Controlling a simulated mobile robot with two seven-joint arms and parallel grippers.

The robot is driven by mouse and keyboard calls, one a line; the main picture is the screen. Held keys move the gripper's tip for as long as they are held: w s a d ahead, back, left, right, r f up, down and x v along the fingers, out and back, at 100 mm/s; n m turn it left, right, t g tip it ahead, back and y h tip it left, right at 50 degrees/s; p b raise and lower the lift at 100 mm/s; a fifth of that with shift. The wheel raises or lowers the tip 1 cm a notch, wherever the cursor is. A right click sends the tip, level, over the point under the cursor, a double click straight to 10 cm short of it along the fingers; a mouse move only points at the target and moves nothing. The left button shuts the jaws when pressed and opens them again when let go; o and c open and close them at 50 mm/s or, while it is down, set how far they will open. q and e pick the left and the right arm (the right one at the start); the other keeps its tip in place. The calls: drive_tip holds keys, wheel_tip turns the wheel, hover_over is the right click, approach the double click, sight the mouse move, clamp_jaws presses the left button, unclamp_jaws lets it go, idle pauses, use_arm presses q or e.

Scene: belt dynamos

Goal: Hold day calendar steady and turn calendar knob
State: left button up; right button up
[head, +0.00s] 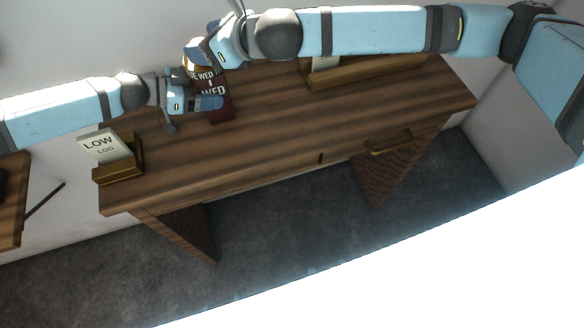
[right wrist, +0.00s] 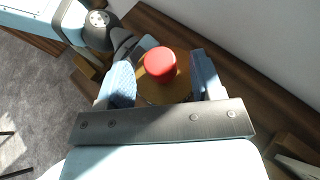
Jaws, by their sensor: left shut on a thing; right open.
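The day calendar (head: 217,92), dark red with white "WED" lettering, stands at the back left of the wooden desk. My left gripper (head: 205,104) is shut on its lower part from the left, hiding some of it. My right gripper (head: 196,52) is at the calendar's upper end. In the right wrist view, the calendar knob (right wrist: 160,64) has a round red cap in front of a brass-coloured disc. It lies between the open fingers of my right gripper (right wrist: 163,75). I cannot tell whether either finger touches it.
A "LOW LOG" card (head: 99,147) stands in a wooden holder (head: 119,173) at the desk's left end. A long wooden tray (head: 370,73) lies along the back edge. The middle of the desk (head: 300,120) is clear. A wall is close behind.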

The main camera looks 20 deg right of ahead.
drive_tip(key=v, duration=0.9)
drive_tip(key=s+a+f+m+g+y, duration=0.1)
drive_tip(key=s+a+f+m, duration=0.35)
drive_tip(key=m, duration=0.65)
drive_tip(key=s+d+f+m, duration=0.1)
drive_tip(key=f+m, duration=0.2)
drive_tip(key=m, duration=0.3)
drive_tip(key=s+f+m+h, duration=0.1)
drive_tip(key=s+f+m, duration=0.1)
drive_tip(key=f+m, duration=0.2)
drive_tip(key=s+d+f+m, duration=0.1)
drive_tip(key=f+m, duration=0.3)
drive_tip(key=m, duration=0.4)
drive_tip(key=shift+s+d+h, duration=0.3)
drive_tip(key=shift+s, duration=0.05)
drive_tip(key=s+d+f+m+g+h, duration=0.1)
drive_tip(key=s+d+f+m, duration=0.3)
drive_tip(key=f+m, duration=0.4)
drive_tip(key=shift+s+d+m+h, duration=0.3)
drive_tip(key=shift+s+d+m, duration=0.1)
drive_tip(key=shift+d, duration=0.3)
